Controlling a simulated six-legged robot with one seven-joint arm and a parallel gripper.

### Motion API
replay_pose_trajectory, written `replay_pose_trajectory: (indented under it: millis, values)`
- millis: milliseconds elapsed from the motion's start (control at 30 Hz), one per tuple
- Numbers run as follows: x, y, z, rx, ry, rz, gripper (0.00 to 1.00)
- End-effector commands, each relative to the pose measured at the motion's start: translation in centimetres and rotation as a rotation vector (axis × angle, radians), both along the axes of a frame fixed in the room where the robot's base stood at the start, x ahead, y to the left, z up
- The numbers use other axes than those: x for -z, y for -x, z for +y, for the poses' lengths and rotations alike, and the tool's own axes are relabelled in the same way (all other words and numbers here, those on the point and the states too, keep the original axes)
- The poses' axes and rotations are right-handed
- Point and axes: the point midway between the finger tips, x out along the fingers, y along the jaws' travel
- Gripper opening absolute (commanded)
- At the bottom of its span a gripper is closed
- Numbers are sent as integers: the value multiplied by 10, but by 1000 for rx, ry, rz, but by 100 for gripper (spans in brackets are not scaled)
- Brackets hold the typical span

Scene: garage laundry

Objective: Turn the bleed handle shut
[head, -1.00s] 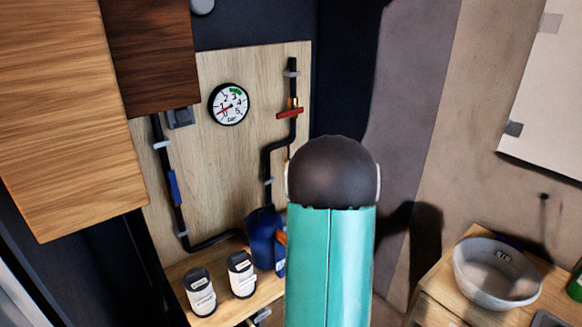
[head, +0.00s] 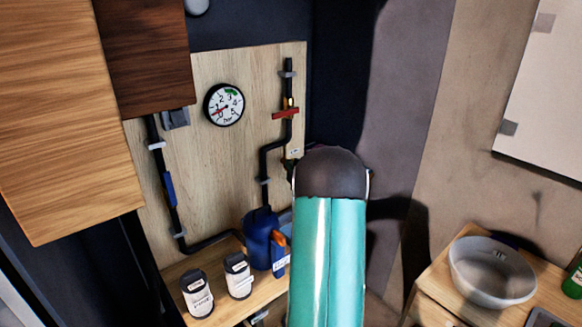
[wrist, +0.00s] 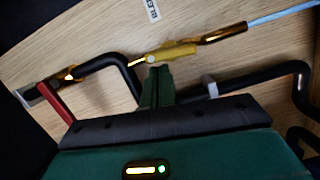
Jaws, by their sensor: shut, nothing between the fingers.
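The yellow handle (wrist: 170,52), which I take for the bleed handle, sits on a brass fitting on the wooden board in the wrist view. It lies roughly in line with the brass spout (wrist: 222,34) and the pale tube beyond. My gripper (wrist: 158,72) is shut and empty, its fingertips just below the yellow handle in the picture. I cannot tell whether they touch it. In the head view my arm hides the gripper and most of the handle.
A red handle (head: 286,113) sits on the black pipe (head: 265,165); the red handle also shows in the wrist view (wrist: 55,103). A wooden cabinet (head: 65,120) hangs at left.

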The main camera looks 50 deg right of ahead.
Motion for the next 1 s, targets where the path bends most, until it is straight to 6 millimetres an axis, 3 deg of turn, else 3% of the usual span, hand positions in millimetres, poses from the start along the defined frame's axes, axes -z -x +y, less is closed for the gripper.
replay_pose_trajectory:
  millis: [1000]
  values:
    - [-3, 1, -2, 0, -135, -31, 0]
